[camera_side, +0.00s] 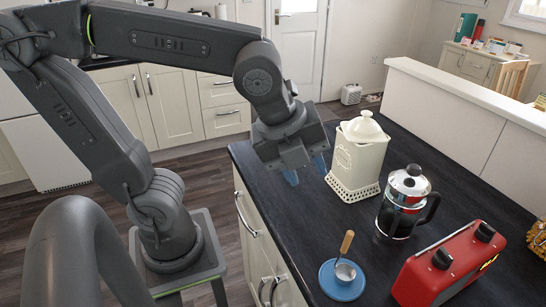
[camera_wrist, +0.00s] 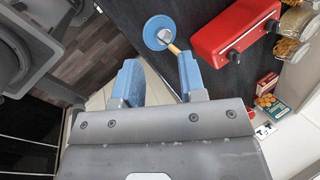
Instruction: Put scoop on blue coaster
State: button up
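A blue round coaster (camera_side: 342,280) lies on the dark worktop near its front edge. A small metal scoop (camera_side: 345,272) with a wooden handle (camera_side: 347,242) rests with its bowl over the coaster. The handle points up in the side view. In the wrist view the coaster (camera_wrist: 158,32) and the scoop (camera_wrist: 165,38) show beyond the fingers, with the handle end by the right finger. My gripper (camera_side: 305,172) is well apart from the scoop, near the cream canister. Its blue fingers (camera_wrist: 160,75) are spread, with nothing seen between them.
A cream lidded canister (camera_side: 359,160) stands on the worktop right beside my gripper. A French press (camera_side: 405,203) and a red toaster-like box (camera_side: 450,265) stand to the right of the coaster. Jars (camera_wrist: 297,20) show at the wrist view's edge. The worktop left of the press is clear.

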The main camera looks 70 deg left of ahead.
jog(key=s+a+f+n, duration=0.1)
jog(key=a+n, duration=0.2)
jog(key=n, duration=0.8)
jog(key=s+a+f+n, duration=0.1)
jog(key=a+n, duration=0.3)
jog(key=n, duration=0.6)
jog(key=shift+s+n+t, duration=0.4)
jog(key=shift+s, duration=0.15)
dwell(0.4)
